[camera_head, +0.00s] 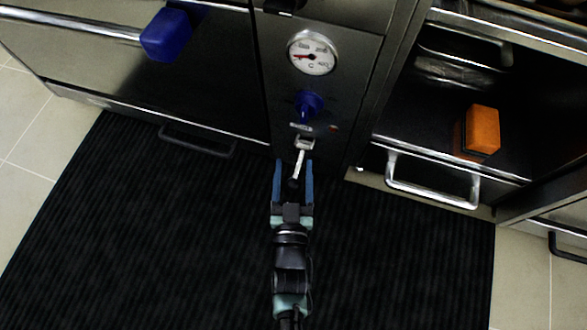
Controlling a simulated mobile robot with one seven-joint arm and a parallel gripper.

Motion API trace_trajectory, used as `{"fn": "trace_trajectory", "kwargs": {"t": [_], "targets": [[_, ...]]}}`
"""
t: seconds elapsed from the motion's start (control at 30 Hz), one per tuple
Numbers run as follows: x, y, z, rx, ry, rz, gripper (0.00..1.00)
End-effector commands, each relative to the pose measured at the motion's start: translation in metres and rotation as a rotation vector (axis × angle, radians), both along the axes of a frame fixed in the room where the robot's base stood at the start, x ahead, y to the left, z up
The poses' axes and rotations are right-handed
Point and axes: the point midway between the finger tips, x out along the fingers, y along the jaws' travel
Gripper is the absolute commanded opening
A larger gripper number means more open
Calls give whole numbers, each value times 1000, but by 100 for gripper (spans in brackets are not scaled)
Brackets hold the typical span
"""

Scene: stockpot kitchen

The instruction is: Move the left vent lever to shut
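One slim silver lever (299,162) shows low on the dark panel, below the gauge and a blue knob. It hangs downward from a small silver bracket and leans slightly left at its lower end. I cannot tell from this view whether it is the left vent lever. My gripper (294,164) points at the panel from below. Its two blue fingers are apart, and in the picture the lower part of the lever lies between them. I see no clear contact, and the depth between fingers and lever is hard to judge.
A round gauge (313,52) and the blue knob (308,105) sit above the lever. An open compartment (415,125) at right holds an orange block (482,130). A blue block (166,35) is on the rail at upper left. A black mat (150,230) covers the floor.

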Motion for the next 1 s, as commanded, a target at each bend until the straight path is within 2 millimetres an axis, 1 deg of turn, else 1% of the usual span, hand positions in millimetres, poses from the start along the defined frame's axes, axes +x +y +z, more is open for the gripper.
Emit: {"fn": "trace_trajectory", "kwargs": {"t": [0.03,0.33,0.37,1.0], "targets": [[0,0,0,0,0,0,56],[0,0,0,0,0,0,2],[0,0,0,0,0,0,0],[-1,0,-1,0,1,0,0]]}}
